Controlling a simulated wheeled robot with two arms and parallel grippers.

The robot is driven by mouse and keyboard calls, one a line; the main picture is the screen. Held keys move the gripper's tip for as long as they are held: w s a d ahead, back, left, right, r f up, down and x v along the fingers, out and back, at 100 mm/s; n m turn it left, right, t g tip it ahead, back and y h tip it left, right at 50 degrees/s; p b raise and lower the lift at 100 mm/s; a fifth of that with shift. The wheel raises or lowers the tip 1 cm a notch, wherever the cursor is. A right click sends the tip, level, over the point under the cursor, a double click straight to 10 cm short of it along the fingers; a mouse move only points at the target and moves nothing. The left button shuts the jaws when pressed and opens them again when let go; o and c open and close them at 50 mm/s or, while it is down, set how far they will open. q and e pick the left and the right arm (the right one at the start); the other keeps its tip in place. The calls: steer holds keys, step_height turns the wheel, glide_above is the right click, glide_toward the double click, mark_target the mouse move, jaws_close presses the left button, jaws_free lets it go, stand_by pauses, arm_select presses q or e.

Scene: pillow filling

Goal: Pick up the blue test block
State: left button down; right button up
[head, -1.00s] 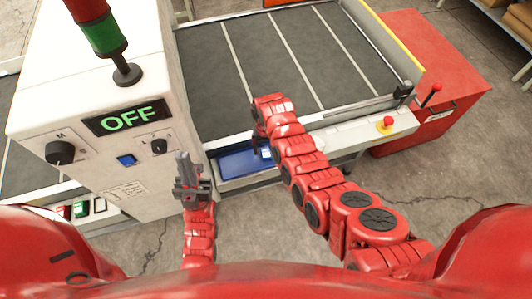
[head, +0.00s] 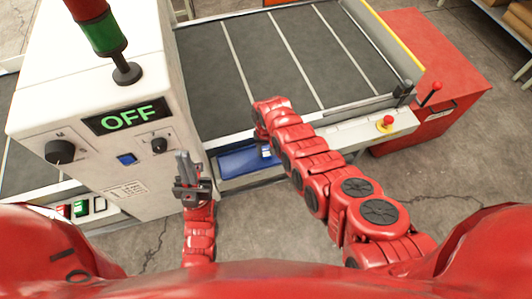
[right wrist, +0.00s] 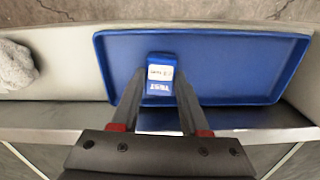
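The blue test block (right wrist: 160,73), with a white label and white lettering, is in the blue tray (right wrist: 230,65) near its left end in the right wrist view. My right gripper (right wrist: 160,80) is open, with one finger on each side of the block and a visible gap to it. I cannot tell how far the fingertips are above the tray floor. In the head view the tray (head: 238,163) shows beside my right wrist, and the right fingers are largely hidden. My left gripper (head: 185,158) points up in front of the white machine, apparently empty; its finger gap is unclear.
The white machine (head: 95,150) with its OFF display stands at the left. The dark conveyor (head: 300,60) lies behind the tray ledge. A red emergency button (head: 386,122) and red cabinet (head: 430,80) are at the right. A grey-white lump (right wrist: 14,66) sits left of the tray.

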jaws_close()
steer(key=shift+r, duration=0.1)
